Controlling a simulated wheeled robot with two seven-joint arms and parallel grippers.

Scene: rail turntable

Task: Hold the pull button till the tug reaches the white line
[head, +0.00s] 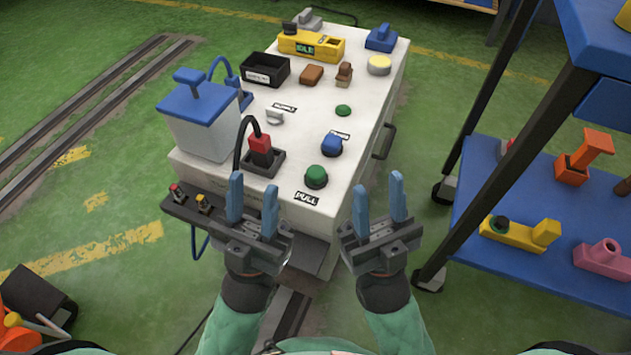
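The pull button (316,177) is a round green button on a dark base near the front edge of the white console top (290,140). The PULL label (306,198) lies just in front of it. My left gripper (253,205) is open and empty, in front of the console's near edge, to the left of the button. My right gripper (379,205) is open and empty, to the right of the button. Neither gripper appears to touch it. I cannot make out the tug or the white line in this view.
A red-topped lever (260,149) and a blue knob (332,145) stand near the button. A blue-lidded box (199,115) is at the console's left. A blue shelf cart (510,205) stands at right. Floor rails (90,95) run at upper left.

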